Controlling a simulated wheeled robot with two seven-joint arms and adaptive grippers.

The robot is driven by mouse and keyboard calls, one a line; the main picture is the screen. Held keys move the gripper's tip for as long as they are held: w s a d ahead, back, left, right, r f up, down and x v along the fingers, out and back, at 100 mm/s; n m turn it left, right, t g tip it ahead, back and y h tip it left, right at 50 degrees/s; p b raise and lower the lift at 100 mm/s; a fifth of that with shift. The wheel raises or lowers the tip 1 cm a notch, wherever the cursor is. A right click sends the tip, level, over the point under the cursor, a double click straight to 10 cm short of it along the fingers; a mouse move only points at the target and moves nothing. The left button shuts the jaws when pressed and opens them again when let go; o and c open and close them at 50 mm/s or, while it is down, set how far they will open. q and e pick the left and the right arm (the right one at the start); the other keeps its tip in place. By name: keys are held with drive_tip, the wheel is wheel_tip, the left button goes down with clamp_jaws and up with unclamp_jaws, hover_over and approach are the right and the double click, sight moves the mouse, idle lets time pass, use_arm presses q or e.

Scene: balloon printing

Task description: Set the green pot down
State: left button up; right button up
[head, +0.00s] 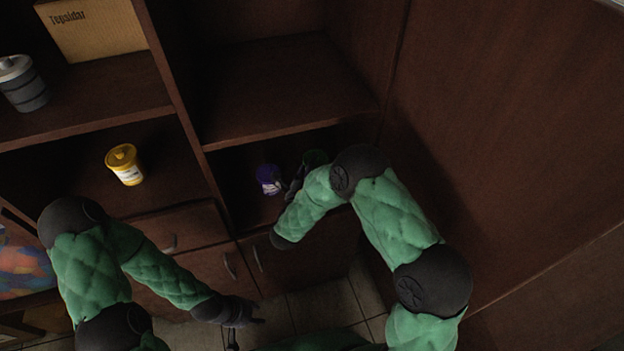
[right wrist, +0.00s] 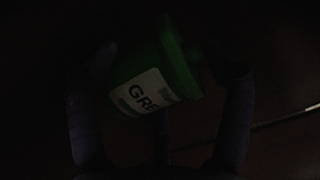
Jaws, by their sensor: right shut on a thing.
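The green pot (right wrist: 150,75) sits between the fingers of my right gripper (right wrist: 160,95) in the right wrist view, its white label with "GR" letters showing. That view is very dark. In the head view a bit of the green pot (head: 315,158) shows in the lower right shelf compartment, beside my right gripper (head: 296,180), mostly hidden by my right arm. I cannot tell whether the pot touches the shelf. My left gripper (head: 243,322) hangs low over the floor, away from the shelves; its fingers are too small and dark to judge.
A purple pot (head: 269,178) stands on the same shelf, just left of my right gripper. A yellow pot (head: 124,164) stands in the compartment to the left. A grey pot (head: 22,83) and a cardboard box (head: 92,27) are higher up. The upper middle shelf (head: 285,90) is empty.

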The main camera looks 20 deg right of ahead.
drive_tip(key=shift+w+f+b, duration=0.3)
drive_tip(key=shift+w+f, duration=0.25)
drive_tip(key=shift+f, duration=0.1)
drive_tip(key=f+b, duration=0.2)
drive_tip(key=f, duration=0.1)
drive_tip(key=shift+w+f, duration=0.2)
drive_tip(key=shift+f, duration=0.1)
drive_tip(key=shift+r, duration=0.1)
drive_tip(key=o, duration=1.2)
